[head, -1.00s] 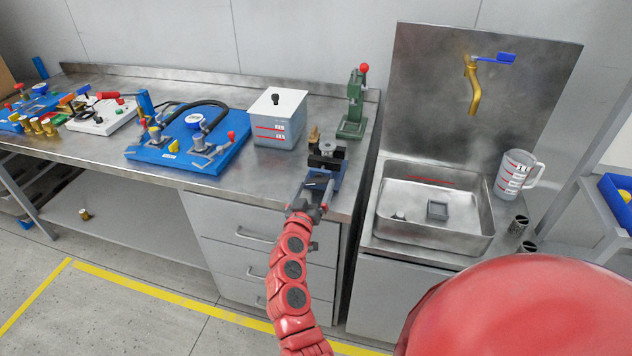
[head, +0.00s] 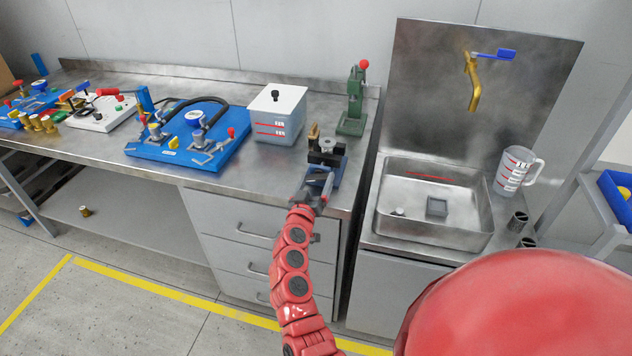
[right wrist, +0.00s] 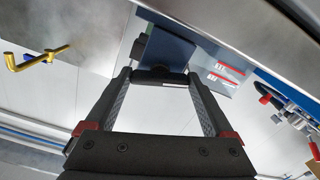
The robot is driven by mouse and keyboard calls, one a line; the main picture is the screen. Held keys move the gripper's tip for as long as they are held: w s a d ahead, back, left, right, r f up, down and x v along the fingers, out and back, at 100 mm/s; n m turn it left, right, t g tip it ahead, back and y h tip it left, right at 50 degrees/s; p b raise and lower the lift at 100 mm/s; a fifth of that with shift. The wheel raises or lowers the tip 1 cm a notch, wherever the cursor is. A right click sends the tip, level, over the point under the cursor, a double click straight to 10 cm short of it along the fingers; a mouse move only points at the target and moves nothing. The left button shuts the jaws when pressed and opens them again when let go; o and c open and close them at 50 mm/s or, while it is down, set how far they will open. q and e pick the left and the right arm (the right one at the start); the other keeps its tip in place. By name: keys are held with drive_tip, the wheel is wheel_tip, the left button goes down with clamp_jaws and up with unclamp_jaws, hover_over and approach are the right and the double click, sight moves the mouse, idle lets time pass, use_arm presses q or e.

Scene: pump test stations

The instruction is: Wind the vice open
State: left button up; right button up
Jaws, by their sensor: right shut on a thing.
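The vice (head: 338,172) is a small blue body with dark jaws, at the front right edge of the bench. A small brass piece (head: 313,133) stands at its jaws; I cannot tell whether it is clamped. My right gripper (head: 321,180) is at the near side of the vice, shut on the vice's handle, which the fingers largely hide. In the right wrist view, a dark bar (right wrist: 160,75) lies across between the fingertips, with the vice's blue body (right wrist: 167,48) just beyond. My left gripper is not in view.
A lidded grey tank (head: 277,115) and a green press with a red knob (head: 355,103) stand behind the vice. A blue pump board (head: 185,152) is to the left. A sink (head: 435,205) with a jug (head: 512,172) is right, across a gap.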

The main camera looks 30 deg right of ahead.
drive_tip(key=shift+a+f+n+b, duration=0.15)
drive_tip(key=shift+n+b, duration=0.55)
drive_tip(key=shift+b, duration=0.7)
drive_tip(key=shift+n+b, duration=0.65)
drive_tip(key=shift+n, duration=0.25)
drive_tip(key=shift+r+n, duration=0.2)
drive_tip(key=shift+n, duration=0.2)
drive_tip(key=shift+r+n+p, duration=0.15)
drive_tip(key=shift+n+p, duration=0.15)
drive_tip(key=shift+n, duration=0.6)
drive_tip(key=n+p, duration=0.1)
drive_tip(key=n, duration=0.3)
drive_tip(key=shift+p, duration=0.35)
drive_tip(key=n+p, duration=0.2)
drive_tip(key=n, duration=0.4)
drive_tip(key=shift+n+p, duration=0.3)
drive_tip(key=shift+p, duration=0.05)
